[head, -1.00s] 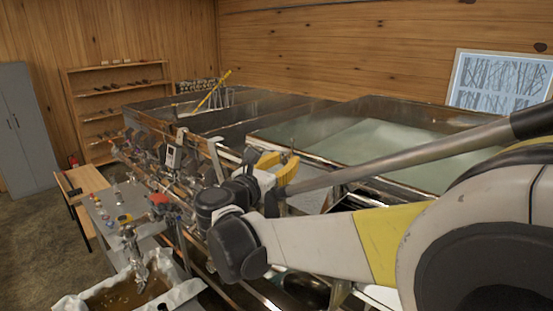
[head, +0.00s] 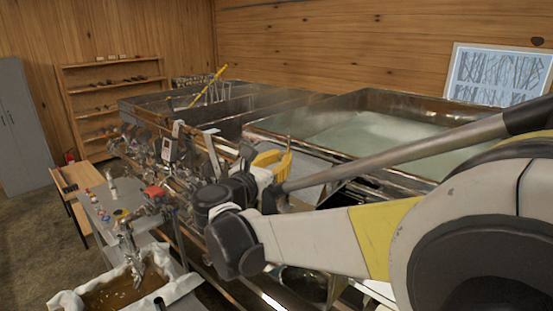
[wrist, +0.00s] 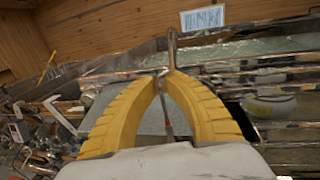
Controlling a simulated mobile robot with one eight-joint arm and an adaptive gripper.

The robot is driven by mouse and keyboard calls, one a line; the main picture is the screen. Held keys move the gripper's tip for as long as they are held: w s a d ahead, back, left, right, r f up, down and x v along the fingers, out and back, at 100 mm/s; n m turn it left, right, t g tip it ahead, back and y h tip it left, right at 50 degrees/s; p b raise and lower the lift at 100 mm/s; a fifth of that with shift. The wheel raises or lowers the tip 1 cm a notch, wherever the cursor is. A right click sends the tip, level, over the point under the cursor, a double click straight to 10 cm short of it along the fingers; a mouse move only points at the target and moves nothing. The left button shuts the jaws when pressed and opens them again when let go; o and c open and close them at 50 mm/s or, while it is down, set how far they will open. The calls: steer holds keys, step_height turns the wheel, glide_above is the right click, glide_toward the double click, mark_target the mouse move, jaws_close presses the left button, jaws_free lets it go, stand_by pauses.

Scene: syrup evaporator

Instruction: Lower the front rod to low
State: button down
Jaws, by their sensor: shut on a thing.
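My gripper (wrist: 163,76) has two ribbed yellow fingers, and in the wrist view their tips meet around a thin upright metal rod, the front rod (wrist: 172,48). The rod stands above the fingertips, and a thin part of it also shows below, between the fingers. In the head view my gripper (head: 272,163) is at the front side of the evaporator, beside the near pan; its fingertips and the rod are too small or hidden there. I cannot tell the rod's height setting from these views.
The large steaming pan (head: 385,105) lies behind my gripper, with divided pans to its left. Pipes and valves (head: 160,160) crowd the evaporator's left front. A cloth-lined tub of brown liquid (head: 120,293) and a grey table (head: 100,205) stand at lower left. Floor shows at far left.

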steer(key=shift+f, duration=0.2)
steer(key=c, duration=1.6)
jaws_free()
steer(key=shift+s+d, duration=0.1)
steer(key=shift+s, duration=0.1)
steer(key=shift+w+a, duration=0.2)
steer(key=shift+w, duration=0.05)
steer(key=v, duration=1.2)
